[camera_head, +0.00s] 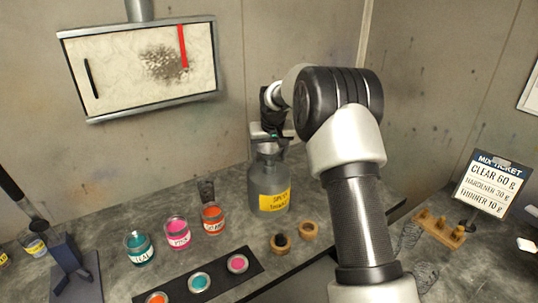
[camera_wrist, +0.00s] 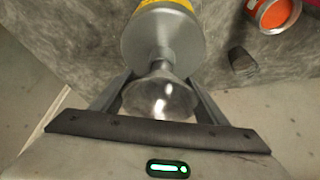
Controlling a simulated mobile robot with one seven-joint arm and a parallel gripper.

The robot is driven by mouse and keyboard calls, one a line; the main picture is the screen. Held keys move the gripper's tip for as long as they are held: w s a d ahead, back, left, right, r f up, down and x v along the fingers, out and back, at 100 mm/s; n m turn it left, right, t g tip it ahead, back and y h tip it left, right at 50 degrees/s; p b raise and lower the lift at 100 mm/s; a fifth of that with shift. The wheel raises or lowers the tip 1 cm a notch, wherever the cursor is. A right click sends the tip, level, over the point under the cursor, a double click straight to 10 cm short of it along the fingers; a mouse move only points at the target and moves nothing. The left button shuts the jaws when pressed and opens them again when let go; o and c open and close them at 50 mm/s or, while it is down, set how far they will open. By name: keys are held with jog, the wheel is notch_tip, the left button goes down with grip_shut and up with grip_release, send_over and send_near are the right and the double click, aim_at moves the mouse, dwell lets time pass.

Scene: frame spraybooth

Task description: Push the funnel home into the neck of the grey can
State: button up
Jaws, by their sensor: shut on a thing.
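The grey can (camera_head: 268,183) with a yellow label stands upright on the bench at the middle of the head view. Its shoulder also shows at the top of the wrist view (camera_wrist: 140,38). In the head view my gripper (camera_head: 270,140) is directly above the can, and the funnel there is mostly hidden.
Teal, pink and orange paint cups (camera_head: 177,232) stand left of the can, with a small dark cup (camera_head: 206,190) behind them. A dark strip with paint lids (camera_head: 218,276) lies nearer. A mix ticket sign (camera_head: 490,183) stands at right.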

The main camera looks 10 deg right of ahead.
jog(key=shift+f+b, duration=0.65)
jog(key=shift+f, duration=0.45)
jog(key=o, duration=1.1)
jog(key=shift+r, duration=0.15)
jog(key=v, duration=1.7)
jog(key=shift+s+r+b, duration=0.1)
jog(key=shift+s+b, duration=0.1)
jog(key=shift+b, duration=0.15)
